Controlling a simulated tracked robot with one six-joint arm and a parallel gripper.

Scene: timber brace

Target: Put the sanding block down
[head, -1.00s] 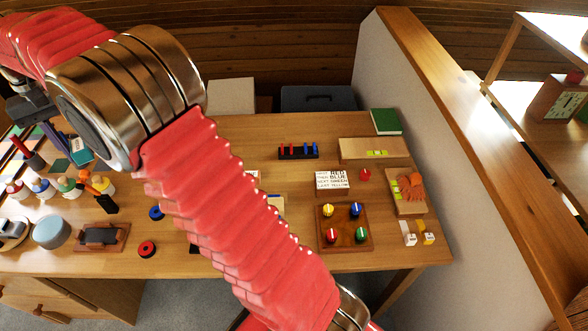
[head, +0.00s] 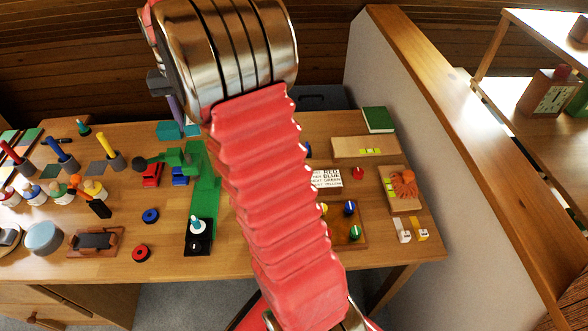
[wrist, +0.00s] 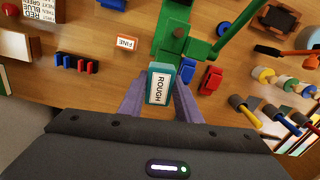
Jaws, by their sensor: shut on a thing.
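My gripper (wrist: 160,100) is shut on a teal sanding block (wrist: 162,84) with a white label reading ROUGH. In the wrist view its purple fingers sit on both sides of the block. In the head view the block (head: 171,131) shows below the purple fingers, left of my arm, over the back part of the wooden bench (head: 120,220). I cannot tell how high it is above the bench. A small block with a FINE label (wrist: 126,43) lies on the bench in the wrist view; my arm hides that area in the head view.
Bare wood shows between.

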